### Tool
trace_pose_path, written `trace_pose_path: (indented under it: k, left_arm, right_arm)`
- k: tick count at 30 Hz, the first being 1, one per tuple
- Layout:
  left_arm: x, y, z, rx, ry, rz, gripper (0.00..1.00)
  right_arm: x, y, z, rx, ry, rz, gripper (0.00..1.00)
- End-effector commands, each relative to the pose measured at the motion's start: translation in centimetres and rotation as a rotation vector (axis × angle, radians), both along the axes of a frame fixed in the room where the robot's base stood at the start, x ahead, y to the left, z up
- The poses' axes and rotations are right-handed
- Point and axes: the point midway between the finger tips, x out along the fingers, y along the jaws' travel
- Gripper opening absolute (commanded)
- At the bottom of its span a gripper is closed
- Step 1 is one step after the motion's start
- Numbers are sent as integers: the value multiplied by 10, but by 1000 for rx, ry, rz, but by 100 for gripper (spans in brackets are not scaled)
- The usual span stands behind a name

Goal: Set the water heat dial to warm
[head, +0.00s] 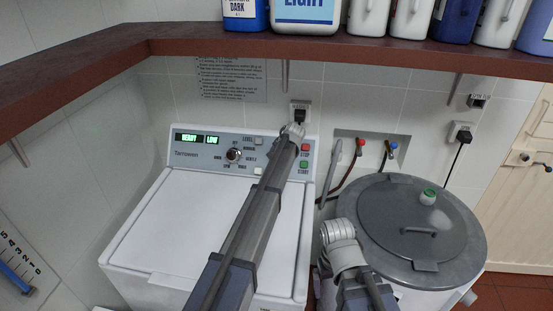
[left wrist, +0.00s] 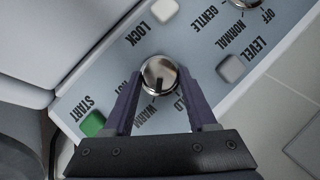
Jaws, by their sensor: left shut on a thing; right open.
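The water heat dial (left wrist: 160,75) is a round chrome knob in the left wrist view, with HOT, WARM and COLD lettering around it, partly covered by my fingers. Its dark mark points down in that picture, toward the WARM lettering. My left gripper (left wrist: 159,82) is shut on the dial, one finger on each side. In the head view my left arm reaches the right part of the washer's panel (head: 202,152) and hides this dial. My right gripper (head: 340,235) is away from the panel, in front of the round grey lid; its fingertips are hard to make out.
The panel also has a larger program dial (head: 233,155), a green START button (head: 304,165), a red STOP button (head: 305,149) and a lit display (head: 197,138). A round grey-lidded tub (head: 400,262) stands at right. A brown shelf (head: 330,46) with bottles hangs above.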

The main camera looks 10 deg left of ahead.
Motion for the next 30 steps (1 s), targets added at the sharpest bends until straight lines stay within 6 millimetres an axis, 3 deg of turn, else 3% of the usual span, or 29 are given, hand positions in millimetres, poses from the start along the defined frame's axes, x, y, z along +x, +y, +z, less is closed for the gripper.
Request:
trace_pose_path:
  k: [12, 27, 28, 30]
  left_arm:
    - [-2, -1, -2, 117, 10, -87, 2]
    - [-2, -1, -1, 128, 9, -97, 2]
    - [-2, -1, -1, 128, 9, -97, 58]
    - [-2, -1, -1, 128, 9, -97, 66]
  right_arm:
    - [0, 0, -11, 0, 0, 0, 97]
    - [0, 0, -11, 0, 0, 0, 97]
    - [0, 0, -11, 0, 0, 0, 97]
    - [0, 0, -11, 0, 0, 0, 97]
